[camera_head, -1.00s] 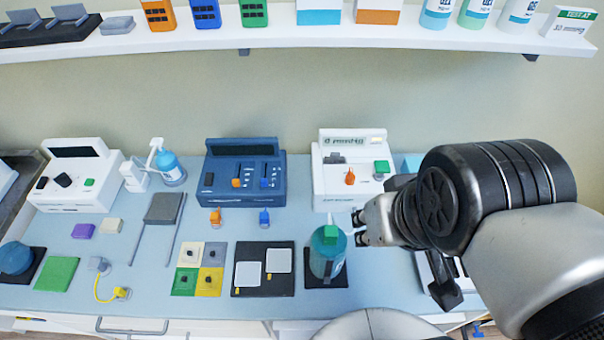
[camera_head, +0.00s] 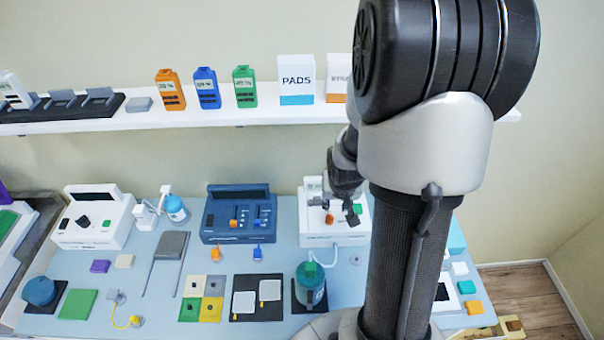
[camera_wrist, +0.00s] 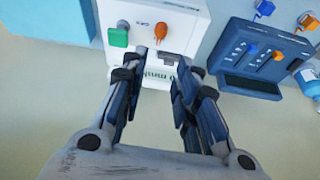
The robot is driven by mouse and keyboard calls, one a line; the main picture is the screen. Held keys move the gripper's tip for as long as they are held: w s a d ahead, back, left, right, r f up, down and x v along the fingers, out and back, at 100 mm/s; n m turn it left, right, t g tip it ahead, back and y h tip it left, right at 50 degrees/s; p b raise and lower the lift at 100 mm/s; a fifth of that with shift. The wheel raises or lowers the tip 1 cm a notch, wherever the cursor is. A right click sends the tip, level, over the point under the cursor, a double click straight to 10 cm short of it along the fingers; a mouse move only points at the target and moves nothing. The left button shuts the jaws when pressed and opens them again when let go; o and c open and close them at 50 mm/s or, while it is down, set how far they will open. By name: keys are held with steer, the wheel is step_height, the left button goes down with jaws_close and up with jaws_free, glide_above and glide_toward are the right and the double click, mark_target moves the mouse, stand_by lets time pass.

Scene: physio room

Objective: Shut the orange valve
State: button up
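An orange valve (camera_head: 216,253) sits in front of the blue console, left of a blue valve (camera_head: 257,252). In the wrist view the orange valve (camera_wrist: 308,20) is at the upper right edge, beside the blue valve (camera_wrist: 264,8). The white console also carries an orange knob (camera_wrist: 161,31), next to a green button (camera_wrist: 118,38). My gripper (camera_wrist: 156,78) is open and empty, its fingers apart over the display end of the white console (camera_wrist: 183,25). In the head view my gripper (camera_head: 340,208) is over this console and partly hides it.
The blue console (camera_head: 227,226) has orange and blue sliders. A dark green-capped bottle (camera_head: 310,290) stands in front of the white console. A shelf (camera_head: 200,118) with coloured devices and boxes runs above. The counter between the valves and the front pads is mostly clear.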

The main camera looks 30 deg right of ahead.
mark_target(330, 216)
steer(key=b+x, duration=1)
steer(key=x, duration=0.7)
steer(key=shift+f+b, duration=0.3)
steer(key=shift+b, duration=0.1)
steer(key=shift+c, duration=0.4)
jaws_close()
steer(key=p, duration=0.2)
steer(key=shift+s+r+p, duration=0.1)
steer(key=shift+r+p, duration=0.1)
steer(key=shift+p, duration=0.15)
steer(key=shift+f+n+p, duration=0.1)
steer(key=shift+n+p, duration=0.2)
steer(key=shift+p, duration=0.25)
steer(key=shift+f, duration=0.1)
